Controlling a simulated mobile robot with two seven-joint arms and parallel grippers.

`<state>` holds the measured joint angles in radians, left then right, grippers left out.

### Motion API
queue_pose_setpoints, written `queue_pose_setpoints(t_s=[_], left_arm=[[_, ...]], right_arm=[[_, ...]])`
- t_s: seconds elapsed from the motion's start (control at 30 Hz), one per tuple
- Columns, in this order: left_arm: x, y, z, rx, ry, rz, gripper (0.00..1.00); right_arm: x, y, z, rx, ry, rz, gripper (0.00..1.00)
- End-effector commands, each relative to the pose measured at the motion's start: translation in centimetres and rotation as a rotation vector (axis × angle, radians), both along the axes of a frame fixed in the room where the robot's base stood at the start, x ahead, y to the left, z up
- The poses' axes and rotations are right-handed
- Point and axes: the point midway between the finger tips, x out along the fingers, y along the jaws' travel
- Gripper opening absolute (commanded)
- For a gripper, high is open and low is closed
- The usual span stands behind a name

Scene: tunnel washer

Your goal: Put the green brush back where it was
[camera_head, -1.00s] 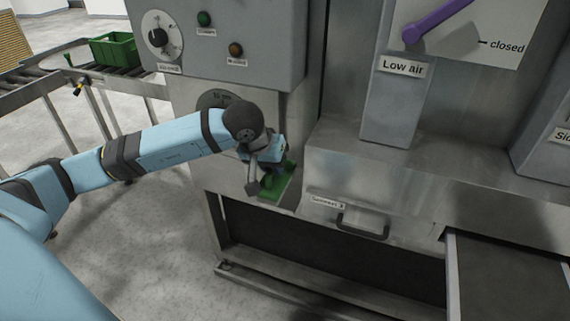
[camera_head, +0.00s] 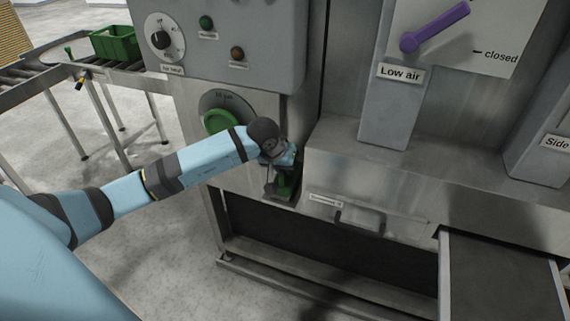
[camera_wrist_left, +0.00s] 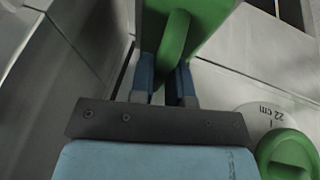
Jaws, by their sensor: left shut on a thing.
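The green brush (camera_head: 287,184) is in my left gripper (camera_head: 281,166), against the front of the steel machine just left of the drawer box. In the left wrist view the brush's curved green handle (camera_wrist_left: 175,42) is between the two blue fingers of my left gripper (camera_wrist_left: 164,78), which are shut on it. The broad green body of the brush lies beyond the handle. The head view shows a dark shape around and under the brush; I cannot tell whether the brush touches it. The bristles are hidden. My right gripper is not in view.
A green round knob (camera_head: 216,121) on a dial is close to my left arm, and also shows in the wrist view (camera_wrist_left: 288,155). A drawer handle (camera_head: 359,217) sits to the right. A purple lever (camera_head: 436,27) is above. A green crate (camera_head: 113,44) stands on rollers.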

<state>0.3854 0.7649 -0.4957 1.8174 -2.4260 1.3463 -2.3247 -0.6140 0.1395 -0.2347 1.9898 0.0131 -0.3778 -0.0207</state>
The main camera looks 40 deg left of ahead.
Motion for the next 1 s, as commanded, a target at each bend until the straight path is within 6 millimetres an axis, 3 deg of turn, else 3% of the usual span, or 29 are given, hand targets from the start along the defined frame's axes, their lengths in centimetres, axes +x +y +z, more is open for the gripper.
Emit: queue_pose_setpoints(t_s=[0.3,0.33,0.43,0.83,1.0], left_arm=[[0.0,0.0,-0.4,0.002,-0.001,0.000,0.00],[0.0,0.0,-0.4,0.001,-0.001,0.001,0.19],[0.0,0.0,-0.3,0.001,0.000,0.000,0.42],[-0.1,0.1,0.4,0.002,-0.001,0.000,0.42],[-1.4,0.5,3.0,0.006,-0.003,-0.001,0.42]], right_arm=[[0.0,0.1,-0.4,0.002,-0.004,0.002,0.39],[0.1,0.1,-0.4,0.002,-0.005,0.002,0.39],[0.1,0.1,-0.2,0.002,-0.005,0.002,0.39],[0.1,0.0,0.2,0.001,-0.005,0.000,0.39],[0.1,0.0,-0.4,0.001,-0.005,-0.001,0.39]])
